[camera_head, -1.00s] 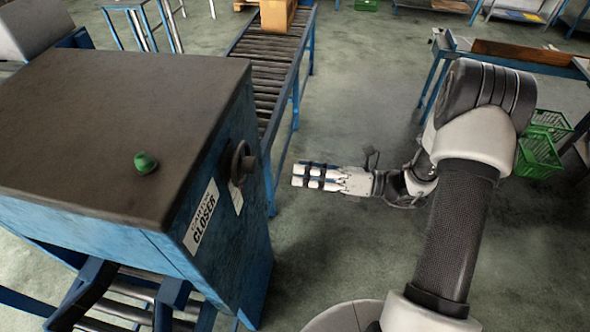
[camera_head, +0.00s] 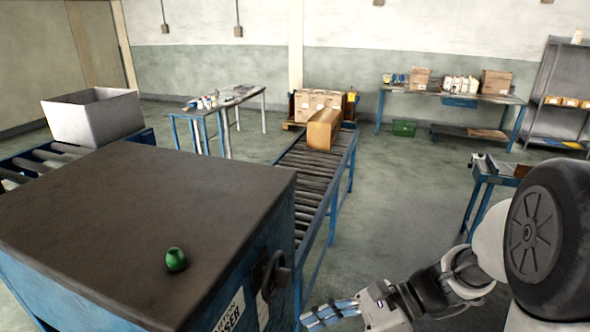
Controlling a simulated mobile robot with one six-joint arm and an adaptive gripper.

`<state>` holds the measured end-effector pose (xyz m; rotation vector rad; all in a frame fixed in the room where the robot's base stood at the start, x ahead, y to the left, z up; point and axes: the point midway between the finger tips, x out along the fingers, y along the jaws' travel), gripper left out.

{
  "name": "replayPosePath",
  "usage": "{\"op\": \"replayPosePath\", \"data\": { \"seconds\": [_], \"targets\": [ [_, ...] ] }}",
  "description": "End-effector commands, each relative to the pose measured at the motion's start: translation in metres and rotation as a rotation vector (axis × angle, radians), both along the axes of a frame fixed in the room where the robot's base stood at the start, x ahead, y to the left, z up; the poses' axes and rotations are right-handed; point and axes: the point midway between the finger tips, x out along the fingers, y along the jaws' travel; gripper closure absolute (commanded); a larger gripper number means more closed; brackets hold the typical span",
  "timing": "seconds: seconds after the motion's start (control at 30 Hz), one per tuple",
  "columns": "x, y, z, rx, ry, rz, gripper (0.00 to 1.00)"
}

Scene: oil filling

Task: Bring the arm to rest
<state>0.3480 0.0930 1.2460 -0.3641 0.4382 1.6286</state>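My gripper (camera_head: 335,312) is at the bottom of the head view, in front of the right side of the blue machine with a dark top (camera_head: 120,215). Its fingers point left and lie close together, with bluish strips along them. I cannot make out whether there is a gap between the fingertips, and I see no object in them. My arm comes in from the lower right, bent at a large dark joint. A green button (camera_head: 176,259) sits on the machine's top.
A roller conveyor (camera_head: 318,175) with a cardboard box (camera_head: 323,129) runs behind the machine. A grey open bin (camera_head: 95,118) stands at the left. A blue-legged table (camera_head: 484,180) is at the right. Open floor lies between conveyor and table.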

Motion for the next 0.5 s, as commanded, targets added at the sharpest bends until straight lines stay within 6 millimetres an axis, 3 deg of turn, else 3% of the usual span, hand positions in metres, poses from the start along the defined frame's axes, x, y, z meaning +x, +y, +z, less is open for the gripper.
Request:
{"op": "replayPosePath", "data": {
  "seconds": [0.2, 0.5],
  "targets": [
    [-0.060, -0.009, -0.016, -0.318, -0.395, 0.382, 0.44],
    [-0.102, -0.057, -0.031, -0.748, -0.917, 0.903, 0.44]
  ]
}}
